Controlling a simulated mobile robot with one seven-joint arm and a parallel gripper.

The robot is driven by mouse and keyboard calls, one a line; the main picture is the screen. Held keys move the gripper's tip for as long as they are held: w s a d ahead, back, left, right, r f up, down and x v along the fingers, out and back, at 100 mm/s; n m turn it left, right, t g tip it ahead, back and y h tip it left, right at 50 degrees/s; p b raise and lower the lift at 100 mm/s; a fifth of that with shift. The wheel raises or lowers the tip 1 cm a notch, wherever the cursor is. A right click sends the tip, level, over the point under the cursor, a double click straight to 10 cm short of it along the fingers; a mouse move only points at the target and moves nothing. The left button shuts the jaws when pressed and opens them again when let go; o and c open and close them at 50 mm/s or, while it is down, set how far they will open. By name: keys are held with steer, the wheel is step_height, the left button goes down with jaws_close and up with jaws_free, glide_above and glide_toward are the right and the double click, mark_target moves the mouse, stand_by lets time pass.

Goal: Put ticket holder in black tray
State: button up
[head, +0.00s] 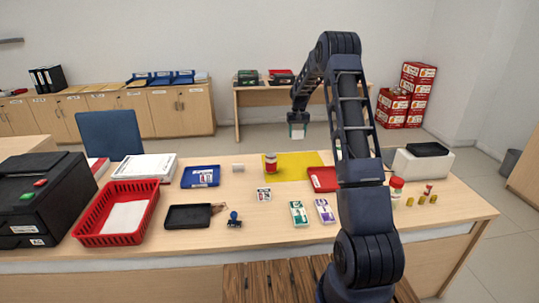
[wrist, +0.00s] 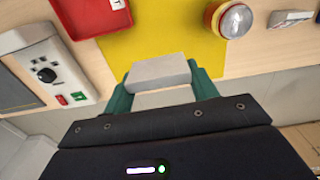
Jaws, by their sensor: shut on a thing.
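My gripper (head: 297,130) is raised above the back of the counter, over the yellow mat. It is shut on a pale grey-white block, which I take to be the ticket holder (head: 297,133). In the wrist view the ticket holder (wrist: 160,73) sits between the green fingers of my gripper (wrist: 163,88), and its lower part is hidden. The black tray (head: 186,216) lies on the front of the counter, left of my gripper in the head view. It looks empty. The tray is not in the wrist view.
A red basket (head: 88,226) stands left of the black tray, and a blue stamp (head: 234,219) lies right of it. A blue tray (head: 201,176) lies behind the black tray. A red tray (head: 322,179) lies near my arm.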

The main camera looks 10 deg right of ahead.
steer(key=shift+a+r, duration=0.15)
steer(key=shift+r, duration=0.05)
steer(key=s+a+n, duration=0.3)
steer(key=a+n, duration=0.1)
steer(key=a, duration=0.9)
steer(key=n, duration=1.4)
glide_above(191, 218)
step_height(191, 218, down, 20)
steer(key=shift+r, duration=0.25)
steer(key=shift+f, duration=0.1)
